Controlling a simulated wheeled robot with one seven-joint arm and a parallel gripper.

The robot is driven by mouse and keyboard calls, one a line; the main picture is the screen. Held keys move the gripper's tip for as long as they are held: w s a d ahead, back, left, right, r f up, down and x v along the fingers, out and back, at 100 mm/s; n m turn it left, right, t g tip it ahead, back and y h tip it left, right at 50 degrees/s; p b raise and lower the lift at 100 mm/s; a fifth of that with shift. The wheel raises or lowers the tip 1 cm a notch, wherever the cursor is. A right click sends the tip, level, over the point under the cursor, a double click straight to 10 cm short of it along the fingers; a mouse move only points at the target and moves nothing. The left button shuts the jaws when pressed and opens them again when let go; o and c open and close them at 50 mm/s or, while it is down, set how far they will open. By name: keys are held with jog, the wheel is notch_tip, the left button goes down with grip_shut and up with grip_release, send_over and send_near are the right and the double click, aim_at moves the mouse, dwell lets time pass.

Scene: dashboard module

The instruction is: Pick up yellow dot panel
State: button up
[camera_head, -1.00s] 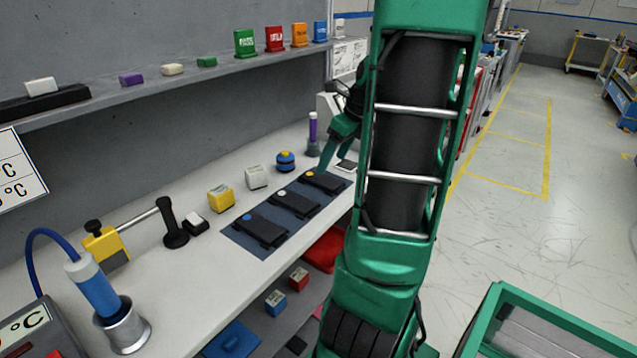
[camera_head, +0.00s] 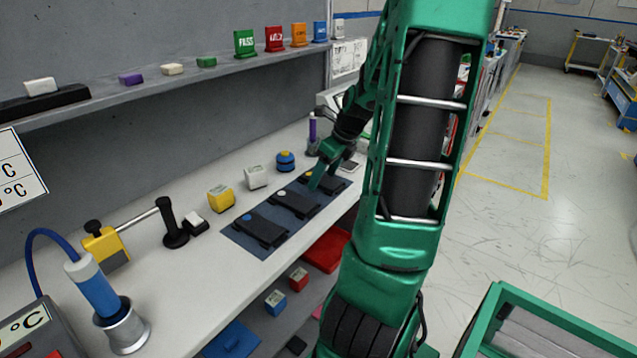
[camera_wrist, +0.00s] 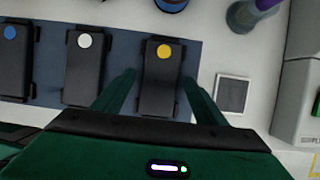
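The yellow dot panel (camera_wrist: 160,85) is a black panel with a yellow dot near its far end in the wrist view. It lies on a dark blue mat (camera_wrist: 52,50) beside the white dot panel (camera_wrist: 84,65) and the blue dot panel (camera_wrist: 14,60). My gripper (camera_wrist: 160,88) is open, with one green finger on each side of the yellow dot panel. I cannot tell whether the fingers touch it. In the head view my gripper (camera_head: 318,182) partly hides the yellow dot panel (camera_head: 334,184); the white dot panel (camera_head: 296,203) and blue dot panel (camera_head: 262,231) are clear.
A blue round knob-like object (camera_head: 285,161), a white cube (camera_head: 256,177) and a yellow cube (camera_head: 220,198) stand behind the mat. A purple-topped cylinder (camera_wrist: 248,12) and a small grey square plate (camera_wrist: 232,94) are right of the panel. A shelf (camera_head: 200,80) runs above.

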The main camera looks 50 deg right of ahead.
aim_at(324, 180)
jog(key=c, duration=1)
jog(key=shift+r, duration=0.1)
jog(key=shift+r, duration=0.5)
notch_tip(324, 180, up, 3)
jog(key=shift+f, duration=0.1)
jog(key=w+a+r, duration=0.2)
jog(key=a+r, duration=0.5)
jog(key=a, duration=0.4)
jog(key=shift+w+a, duration=0.2)
jog(key=shift+w, duration=0.2)
